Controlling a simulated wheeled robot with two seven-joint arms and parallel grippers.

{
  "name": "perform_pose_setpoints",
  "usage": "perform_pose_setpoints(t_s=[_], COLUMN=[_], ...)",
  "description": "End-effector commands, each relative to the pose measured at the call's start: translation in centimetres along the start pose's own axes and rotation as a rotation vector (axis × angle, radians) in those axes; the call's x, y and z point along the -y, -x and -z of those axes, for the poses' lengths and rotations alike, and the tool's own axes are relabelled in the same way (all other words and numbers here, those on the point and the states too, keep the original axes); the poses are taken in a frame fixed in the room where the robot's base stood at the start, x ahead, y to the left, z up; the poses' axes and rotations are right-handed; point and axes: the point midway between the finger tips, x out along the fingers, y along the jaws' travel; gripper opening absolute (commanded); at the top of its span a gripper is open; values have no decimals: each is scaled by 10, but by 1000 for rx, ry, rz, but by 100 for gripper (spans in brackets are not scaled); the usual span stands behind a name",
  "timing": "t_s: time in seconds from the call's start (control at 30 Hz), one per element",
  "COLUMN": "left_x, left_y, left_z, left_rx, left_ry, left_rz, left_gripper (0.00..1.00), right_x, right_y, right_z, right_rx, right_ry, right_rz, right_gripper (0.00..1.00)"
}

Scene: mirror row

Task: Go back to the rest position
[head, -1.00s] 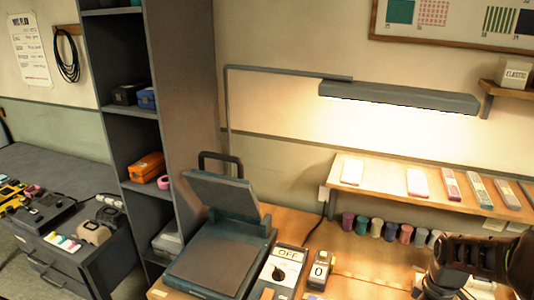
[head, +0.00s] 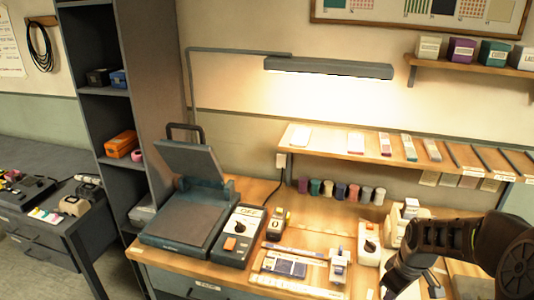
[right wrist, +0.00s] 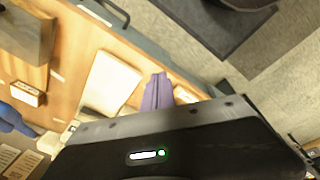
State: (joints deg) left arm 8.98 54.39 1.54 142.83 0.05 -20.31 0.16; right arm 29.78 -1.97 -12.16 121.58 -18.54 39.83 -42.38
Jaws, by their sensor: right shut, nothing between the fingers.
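My right arm comes in from the right in the head view, over the right front part of the wooden workbench (head: 318,241). In the right wrist view my right gripper (right wrist: 158,78) has its fingers together with nothing between them. Below it in that view are parts of the bench and the grey floor. My left gripper is in neither view.
A press with a raised lid (head: 187,170) stands at the bench's left, beside a control box (head: 237,237). Several thread spools (head: 340,191) line the back under a shelf (head: 330,143).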

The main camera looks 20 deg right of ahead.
Motion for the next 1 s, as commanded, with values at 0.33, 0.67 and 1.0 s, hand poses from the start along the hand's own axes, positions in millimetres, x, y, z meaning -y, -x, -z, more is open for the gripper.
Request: perform_pose_setpoints(t_s=[0.33,0.67,1.0], left_x=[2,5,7], left_y=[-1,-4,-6], left_z=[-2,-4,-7], left_rx=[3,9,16], left_ry=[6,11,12], left_rz=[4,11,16], left_gripper=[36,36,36], right_x=[39,223,408], right_y=[-59,-172,-222], right_z=[69,99,-3], right_rx=[-201,-220,47], right_ry=[-289,-531,-437], right_rz=[3,219,389], right_gripper=[0,0,0])
